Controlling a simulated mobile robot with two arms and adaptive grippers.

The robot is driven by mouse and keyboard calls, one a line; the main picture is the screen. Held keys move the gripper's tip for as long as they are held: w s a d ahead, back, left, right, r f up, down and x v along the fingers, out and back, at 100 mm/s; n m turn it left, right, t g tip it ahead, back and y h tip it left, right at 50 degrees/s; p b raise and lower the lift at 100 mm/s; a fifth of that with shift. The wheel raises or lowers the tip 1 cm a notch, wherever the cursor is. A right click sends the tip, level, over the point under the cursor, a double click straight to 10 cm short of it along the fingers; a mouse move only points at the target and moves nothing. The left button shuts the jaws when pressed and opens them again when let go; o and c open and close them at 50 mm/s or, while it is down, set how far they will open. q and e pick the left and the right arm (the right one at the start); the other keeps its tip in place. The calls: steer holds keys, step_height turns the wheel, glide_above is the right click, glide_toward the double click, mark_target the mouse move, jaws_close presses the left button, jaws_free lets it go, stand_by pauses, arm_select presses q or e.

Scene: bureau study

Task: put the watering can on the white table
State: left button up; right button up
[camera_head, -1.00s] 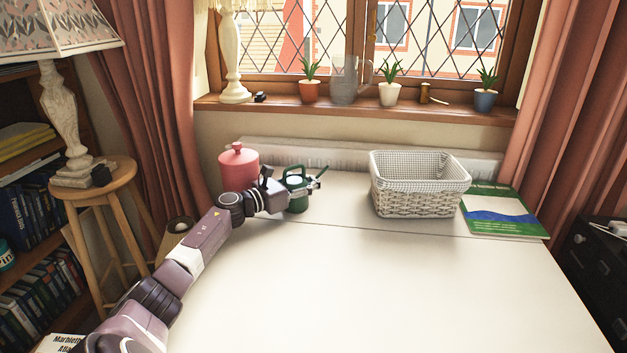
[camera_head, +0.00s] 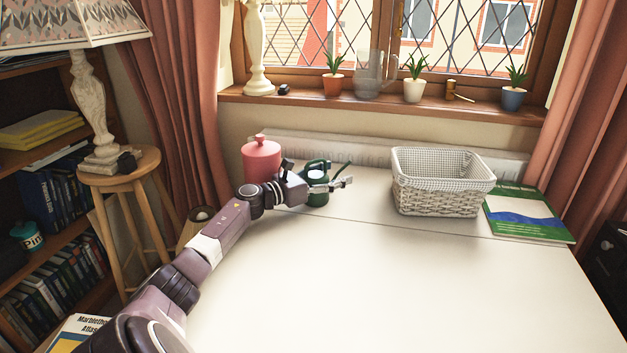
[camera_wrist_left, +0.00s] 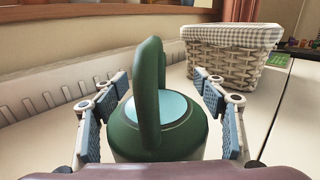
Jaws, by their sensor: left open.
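The green watering can (camera_head: 317,199) stands upright on the far left part of the white table (camera_head: 370,290). Its spout points to the right in the head view. My left gripper (camera_head: 343,184) reaches across the can's front and hides part of its body. In the left wrist view the can's tall handle and light blue inside (camera_wrist_left: 176,108) show between the two spread fingers of my left gripper (camera_wrist_left: 155,108). The fingers are open, one on each side of the can, with no clear contact. My right gripper is in neither view.
A red lidded pot (camera_head: 261,160) stands close behind and left of the can. A white wicker basket (camera_head: 440,195) and a green-and-blue book (camera_head: 530,217) lie to the right. The front and middle of the table are clear. Potted plants line the windowsill (camera_head: 385,105).

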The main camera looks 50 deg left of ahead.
arm_select(q)
steer(key=s, duration=0.3)
steer(key=s+a, duration=0.1)
steer(key=s, duration=0.2)
steer(key=s+p, duration=0.1)
steer(key=s, duration=0.2)
steer(key=shift+s+a, duration=0.25)
steer(key=shift+s, duration=0.05)
steer(key=shift+s+a, duration=0.15)
steer(key=shift+s, duration=0.75)
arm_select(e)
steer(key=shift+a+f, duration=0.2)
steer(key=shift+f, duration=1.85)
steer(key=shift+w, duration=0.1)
